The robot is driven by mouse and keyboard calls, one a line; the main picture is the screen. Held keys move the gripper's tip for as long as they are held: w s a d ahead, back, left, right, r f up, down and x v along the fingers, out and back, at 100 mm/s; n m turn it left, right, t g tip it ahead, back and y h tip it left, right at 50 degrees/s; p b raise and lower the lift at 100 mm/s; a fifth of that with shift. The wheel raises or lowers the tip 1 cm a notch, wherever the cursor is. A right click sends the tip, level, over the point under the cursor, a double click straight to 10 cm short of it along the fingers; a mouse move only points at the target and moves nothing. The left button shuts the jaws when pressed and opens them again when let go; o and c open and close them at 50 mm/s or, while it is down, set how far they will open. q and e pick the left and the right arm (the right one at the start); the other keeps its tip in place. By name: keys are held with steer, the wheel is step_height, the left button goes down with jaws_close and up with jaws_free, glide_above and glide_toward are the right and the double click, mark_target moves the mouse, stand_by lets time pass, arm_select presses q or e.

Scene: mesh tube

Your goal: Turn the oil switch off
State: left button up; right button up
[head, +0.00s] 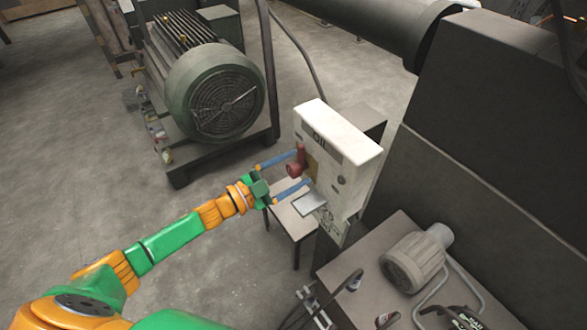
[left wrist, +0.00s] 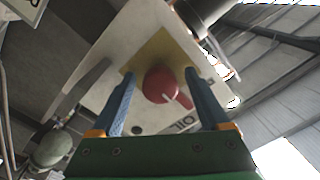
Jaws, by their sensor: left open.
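The oil switch is a red rotary knob (head: 293,169) with a protruding handle, on the front of a white box (head: 345,134) marked "OIL". In the left wrist view the red knob (left wrist: 158,86) sits on a yellow plate (left wrist: 152,54), its handle pointing down-right in that picture. My left gripper (head: 303,168) is open, its blue fingers pointing at the box front. In the left wrist view the fingers (left wrist: 160,76) lie on either side of the knob with visible gaps, so it is not gripped. My right gripper is not in view.
A large green motor (head: 213,92) on a frame stands behind left. A small table (head: 291,219) is below the box. A bench (head: 345,264) with a small motor (head: 411,262) is at lower right. A dark machine (head: 490,140) is at right. The floor at left is clear.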

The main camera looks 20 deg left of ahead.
mark_target(289, 173)
arm_select(q)
steer(key=b+v, duration=0.1)
steer(key=v, duration=0.5)
steer(key=shift+s+a+f, duration=0.15)
steer(key=shift+s+a, duration=0.2)
steer(key=shift+s, duration=0.05)
